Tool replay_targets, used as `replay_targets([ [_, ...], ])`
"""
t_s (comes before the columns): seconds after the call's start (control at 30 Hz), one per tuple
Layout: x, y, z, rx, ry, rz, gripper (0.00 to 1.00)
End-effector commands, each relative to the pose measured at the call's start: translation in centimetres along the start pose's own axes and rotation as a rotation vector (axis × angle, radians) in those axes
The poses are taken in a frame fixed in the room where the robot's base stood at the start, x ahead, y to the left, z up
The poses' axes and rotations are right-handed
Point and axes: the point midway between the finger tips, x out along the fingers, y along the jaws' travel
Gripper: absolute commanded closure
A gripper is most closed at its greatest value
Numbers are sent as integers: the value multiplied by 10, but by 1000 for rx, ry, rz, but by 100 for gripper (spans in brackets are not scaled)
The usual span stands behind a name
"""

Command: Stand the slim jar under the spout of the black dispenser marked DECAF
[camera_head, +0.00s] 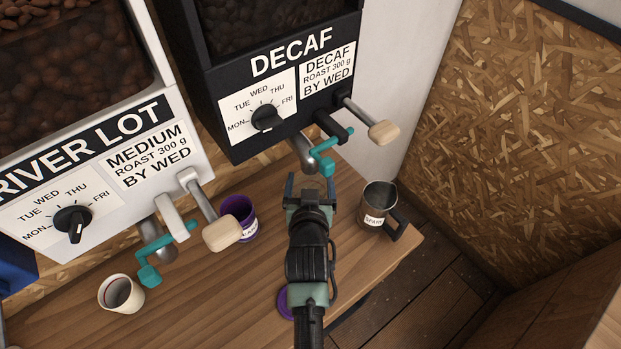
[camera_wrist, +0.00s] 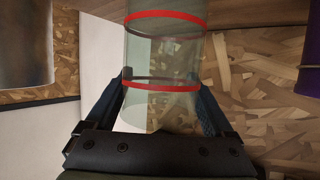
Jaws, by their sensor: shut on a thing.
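The black dispenser marked DECAF (camera_head: 222,132) stands at the top middle of the head view. Its silver spout (camera_head: 301,149) with a teal lever (camera_head: 327,163) points down over the bench. My gripper (camera_head: 310,190) is just below and in front of that spout in the head view. In the wrist view my gripper (camera_wrist: 165,100) is shut on the slim jar (camera_wrist: 165,55), a clear cylinder with red bands, between its two jaws. The jar is not discernible in the head view, and whether its base touches the bench cannot be told.
A steel mug (camera_head: 378,196) stands right of my gripper near the bench's end. A purple cup (camera_head: 236,208) and a white cup (camera_head: 113,291) stand left. The white RIVER LOT dispenser (camera_head: 160,116) is at left. A purple disc (camera_head: 283,303) lies partly behind my arm on the wooden bench (camera_head: 215,305).

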Motion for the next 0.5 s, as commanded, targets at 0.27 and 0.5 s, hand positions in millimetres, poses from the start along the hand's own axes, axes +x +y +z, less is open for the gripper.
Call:
replay_targets([
  [0.27, 1, 0, 1, 0, 3, 0, 87],
  [0.5, 1, 0, 2, 0, 1, 0, 0],
])
